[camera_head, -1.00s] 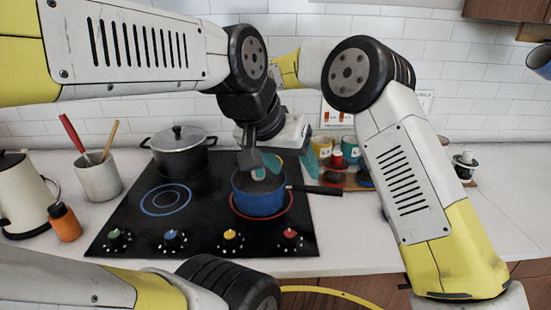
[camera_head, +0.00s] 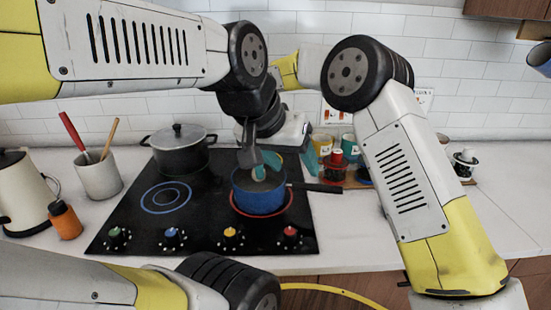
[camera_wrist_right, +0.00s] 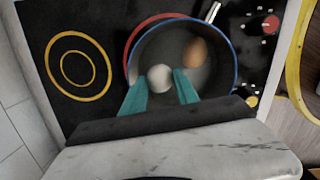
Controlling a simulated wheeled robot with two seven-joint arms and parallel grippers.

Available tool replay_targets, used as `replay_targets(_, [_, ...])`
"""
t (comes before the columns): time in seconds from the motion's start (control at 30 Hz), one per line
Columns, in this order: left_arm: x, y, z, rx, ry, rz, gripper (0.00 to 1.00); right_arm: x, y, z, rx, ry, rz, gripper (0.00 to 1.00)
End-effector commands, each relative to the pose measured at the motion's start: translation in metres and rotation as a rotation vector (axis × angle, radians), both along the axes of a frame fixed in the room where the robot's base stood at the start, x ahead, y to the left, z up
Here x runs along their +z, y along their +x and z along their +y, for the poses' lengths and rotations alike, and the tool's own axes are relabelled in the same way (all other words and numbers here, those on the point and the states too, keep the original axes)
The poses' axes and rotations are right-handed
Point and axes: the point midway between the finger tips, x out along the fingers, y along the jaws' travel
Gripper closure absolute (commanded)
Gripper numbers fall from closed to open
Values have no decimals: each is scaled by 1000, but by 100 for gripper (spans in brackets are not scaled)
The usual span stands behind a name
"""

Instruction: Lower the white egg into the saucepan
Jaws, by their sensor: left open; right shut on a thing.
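The blue saucepan (camera_head: 259,199) stands on the red-ringed burner of the black cooktop, handle to the right. My right gripper (camera_head: 259,166) reaches down over its mouth. In the right wrist view, its teal fingers (camera_wrist_right: 161,90) are shut on the white egg (camera_wrist_right: 160,78), which overlaps the pan interior. In the head view the egg (camera_head: 259,173) is a small pale patch between the fingers. A brown egg (camera_wrist_right: 195,52) lies inside the pan.
A black lidded pot (camera_head: 180,151) stands on the back left burner. A utensil crock (camera_head: 98,177), an orange bottle (camera_head: 65,222) and a kettle (camera_head: 22,195) are left of the cooktop. Cups and a red-topped jar (camera_head: 336,166) stand behind the pan handle. The front left burner is clear.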

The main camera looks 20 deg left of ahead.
Motion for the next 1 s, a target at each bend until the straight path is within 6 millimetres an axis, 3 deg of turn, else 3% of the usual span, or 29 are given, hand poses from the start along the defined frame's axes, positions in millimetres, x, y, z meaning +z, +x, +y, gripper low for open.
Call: replay_targets(1.0, [0,0,0,0,0,0,38,-16,0,0,0,0,0,77])
